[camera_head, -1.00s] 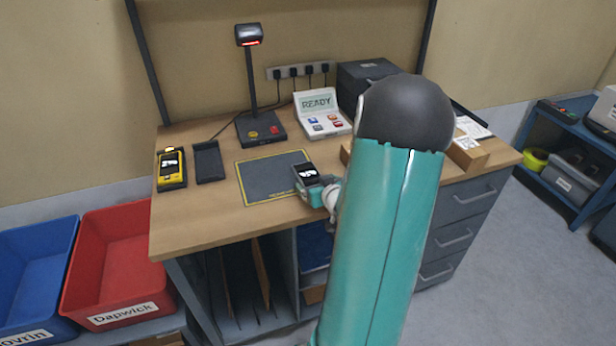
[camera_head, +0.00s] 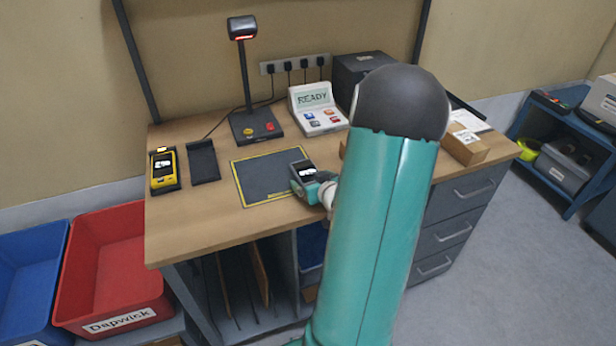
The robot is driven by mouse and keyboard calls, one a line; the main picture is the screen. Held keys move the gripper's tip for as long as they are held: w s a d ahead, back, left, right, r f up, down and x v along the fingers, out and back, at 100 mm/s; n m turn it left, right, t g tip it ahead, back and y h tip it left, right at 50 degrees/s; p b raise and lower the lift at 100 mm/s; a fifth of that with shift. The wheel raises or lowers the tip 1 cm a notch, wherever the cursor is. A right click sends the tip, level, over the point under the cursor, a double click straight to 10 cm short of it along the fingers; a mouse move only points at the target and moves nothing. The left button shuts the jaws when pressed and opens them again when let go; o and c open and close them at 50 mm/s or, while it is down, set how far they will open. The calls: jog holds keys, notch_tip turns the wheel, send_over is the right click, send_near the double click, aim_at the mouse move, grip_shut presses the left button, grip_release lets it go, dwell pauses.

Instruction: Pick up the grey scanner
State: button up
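The grey scanner (camera_head: 302,169), with a dark screen showing white marks, is at the right edge of the dark mat (camera_head: 262,183). My gripper (camera_head: 313,186) is at its near right side, with teal and grey parts around the scanner's lower end. It appears shut on the scanner, though the fingertips are small and partly hidden. The scanner looks tilted and slightly above the mat; the exact gap cannot be told. My teal arm hides the desk to the right.
A yellow scanner (camera_head: 163,171) sits in a dock at the left, beside an empty black dock (camera_head: 203,162). A lamp-like stand (camera_head: 243,80) and a READY panel (camera_head: 317,111) stand behind the mat. A carton (camera_head: 467,148) is at the right.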

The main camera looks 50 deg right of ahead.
jog(key=shift+s, duration=0.1)
jog(key=c, duration=1.1)
jog(key=shift+r, duration=0.15)
